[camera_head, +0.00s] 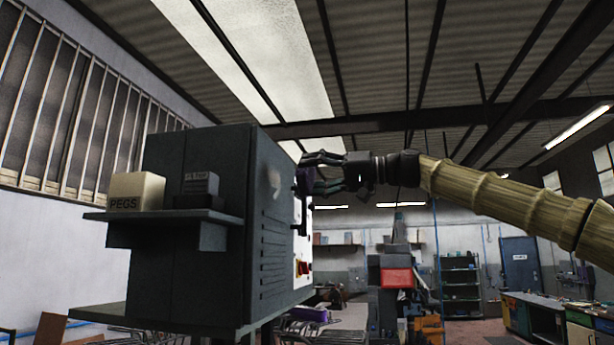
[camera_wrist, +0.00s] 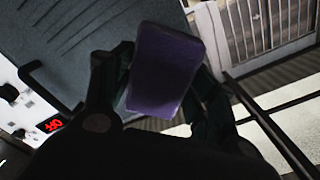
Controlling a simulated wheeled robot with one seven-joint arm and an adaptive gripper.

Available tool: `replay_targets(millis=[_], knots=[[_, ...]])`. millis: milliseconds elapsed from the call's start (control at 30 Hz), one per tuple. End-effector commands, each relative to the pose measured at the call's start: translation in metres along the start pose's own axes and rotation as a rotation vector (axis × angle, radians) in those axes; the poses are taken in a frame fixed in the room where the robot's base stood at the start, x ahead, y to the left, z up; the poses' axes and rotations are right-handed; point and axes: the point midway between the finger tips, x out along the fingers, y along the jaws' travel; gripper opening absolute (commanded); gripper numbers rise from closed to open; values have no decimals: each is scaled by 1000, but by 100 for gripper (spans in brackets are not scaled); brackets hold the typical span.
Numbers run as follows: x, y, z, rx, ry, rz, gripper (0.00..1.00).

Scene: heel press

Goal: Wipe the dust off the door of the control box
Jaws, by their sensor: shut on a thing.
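The control box (camera_head: 205,270) is a large dark grey cabinet at left centre in the head view. Its right-hand face (camera_head: 275,235) has rows of slots and a pale smudge (camera_head: 274,180) near the top. A white panel (camera_head: 300,225) with red parts shows at its far right edge. My gripper (camera_head: 312,172) is at the box's upper right, shut on a dark purple block (camera_head: 303,183). In the wrist view, the purple block (camera_wrist: 165,70) sits between my fingers, in front of the slotted grey face (camera_wrist: 80,30). I cannot tell whether it touches the box.
A shelf (camera_head: 160,216) on the box's near side holds a beige "PEGS" box (camera_head: 136,191) and a small dark box (camera_head: 200,185). The wrist view shows a black handle (camera_wrist: 42,85) and a red display (camera_wrist: 50,125) on the white panel. Open air lies right of the box.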

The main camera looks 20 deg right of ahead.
Motion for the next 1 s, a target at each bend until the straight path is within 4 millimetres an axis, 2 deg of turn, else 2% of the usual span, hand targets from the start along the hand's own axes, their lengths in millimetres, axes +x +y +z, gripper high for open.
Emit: replay_targets(millis=[367,800,1000], knots=[[16,-3,1,-1,-2,1,39],[54,-3,1,-2,-3,0,39],[62,-3,1,-1,-1,0,39]])
